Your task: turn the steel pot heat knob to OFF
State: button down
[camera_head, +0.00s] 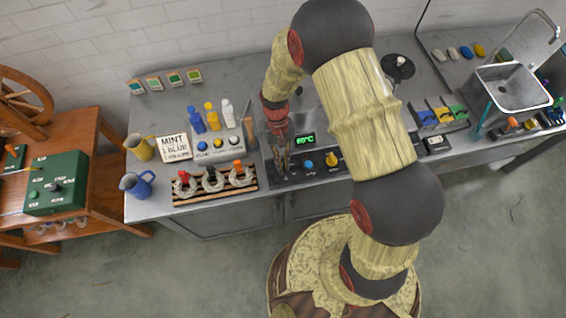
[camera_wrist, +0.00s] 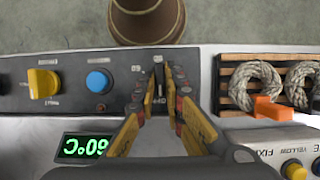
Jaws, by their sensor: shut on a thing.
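My gripper (camera_head: 281,160) is over the left end of the dark control panel (camera_head: 292,181). In the wrist view my gripper (camera_wrist: 160,98) is shut on a small dark knob (camera_wrist: 158,76), largely hidden between the fingers. A pale mark shows at the knob's far end; small white lettering around it is partly covered, so I cannot tell its exact setting. A blue round button (camera_wrist: 98,81) and a yellow knob (camera_wrist: 43,82) sit beside it on the panel. The green display (camera_wrist: 87,145) reads about 60°C. The pot is mostly hidden behind my arm in the head view.
A slatted wooden rack (camera_head: 215,198) with several skeins stands left of the panel. Blue, green and yellow items and a sink (camera_head: 513,86) are at right. The floor in front is open.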

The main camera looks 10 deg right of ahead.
jog(key=shift+f, duration=0.1)
jog(key=c, duration=1.9)
grip_release()
jog(key=v, duration=1.2)
